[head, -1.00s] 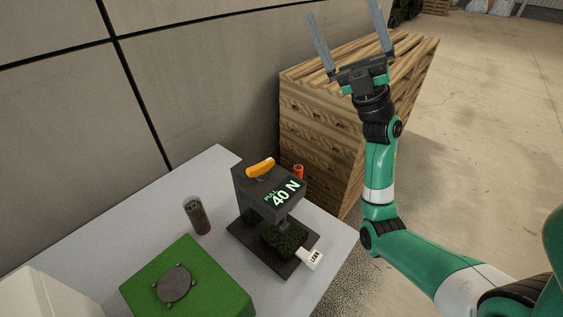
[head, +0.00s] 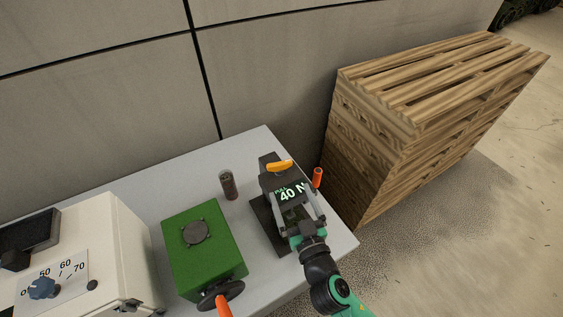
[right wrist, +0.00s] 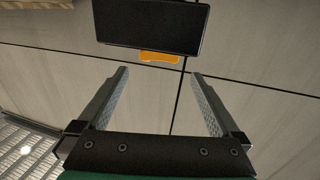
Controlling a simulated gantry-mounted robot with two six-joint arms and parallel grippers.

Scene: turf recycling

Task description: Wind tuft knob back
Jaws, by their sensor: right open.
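The dark tuft tester (head: 273,181) stands on the grey table, with a "PULL 40 N" display (head: 291,193) on its head. An orange knob or lever (head: 279,166) sits on top of the head. My right gripper (head: 298,206) is open and empty at the tester's front, its fingers apart and close to the head. In the right wrist view the open fingers (right wrist: 160,73) point toward the dark head (right wrist: 152,27), with a strip of orange (right wrist: 160,57) below its edge. Contact cannot be told. The turf sample is hidden behind my gripper. My left gripper is out of view.
An orange-red cylinder (head: 317,177) shows right of the tester. A dark canister (head: 228,186) and a green box (head: 205,245) with a handwheel (head: 221,294) stand left. A white dial unit (head: 100,245) is further left. Stacked pallets (head: 385,150) stand beyond the table (head: 180,200).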

